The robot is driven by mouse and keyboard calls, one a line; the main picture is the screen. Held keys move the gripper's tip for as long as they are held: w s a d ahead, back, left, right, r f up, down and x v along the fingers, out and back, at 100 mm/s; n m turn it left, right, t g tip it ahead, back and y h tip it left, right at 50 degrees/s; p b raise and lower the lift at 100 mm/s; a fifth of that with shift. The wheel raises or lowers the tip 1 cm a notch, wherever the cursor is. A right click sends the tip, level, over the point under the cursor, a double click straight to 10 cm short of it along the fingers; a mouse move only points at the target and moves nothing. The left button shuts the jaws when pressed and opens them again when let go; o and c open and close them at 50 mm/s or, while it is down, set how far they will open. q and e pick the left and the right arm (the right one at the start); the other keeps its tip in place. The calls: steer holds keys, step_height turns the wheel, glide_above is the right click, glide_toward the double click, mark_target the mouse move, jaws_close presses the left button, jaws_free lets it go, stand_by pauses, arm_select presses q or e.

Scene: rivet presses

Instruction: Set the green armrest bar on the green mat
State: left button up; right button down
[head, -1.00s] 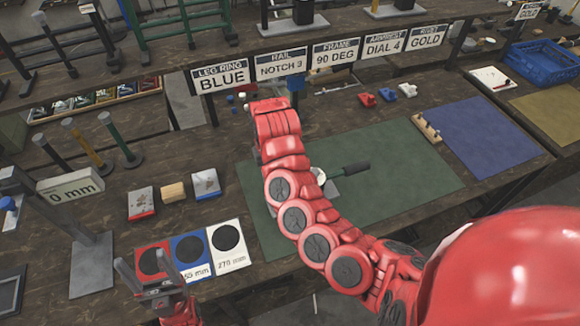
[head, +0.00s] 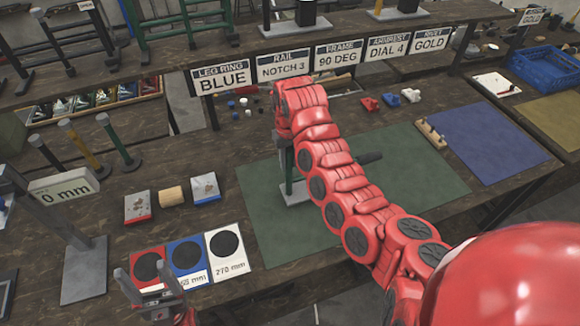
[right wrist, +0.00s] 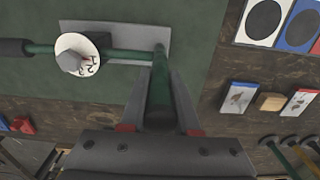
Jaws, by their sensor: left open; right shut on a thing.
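The green armrest bar (right wrist: 125,53) is in my right gripper (right wrist: 160,118), whose jaws are shut around its green post. In the right wrist view it has a grey base plate (right wrist: 115,32), a white numbered dial (right wrist: 78,55) and a dark end grip (right wrist: 14,47). In the head view its base (head: 293,193) shows over the green mat (head: 420,170), left of my right arm. Its dark grip (head: 369,158) shows right of the arm. The arm hides the dial and the right gripper there. I cannot tell whether the base touches the mat. My left gripper (head: 150,285) is open and empty.
Ring cards (head: 187,258), small parts trays (head: 138,206) and several posts (head: 118,142) stand left. The green mat's right part is clear.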

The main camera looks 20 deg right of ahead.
steer(key=shift+w+r, duration=0.1)
steer(key=shift+w+d, duration=0.1)
steer(key=shift+d, duration=0.05)
step_height(320, 180, down, 2)
steer(key=shift+d+f+p, duration=0.1)
steer(key=shift+p, duration=1.05)
steer(key=shift+f, duration=0.75)
steer(key=c, duration=0.6)
jaws_free()
steer(key=shift+c, duration=0.2)
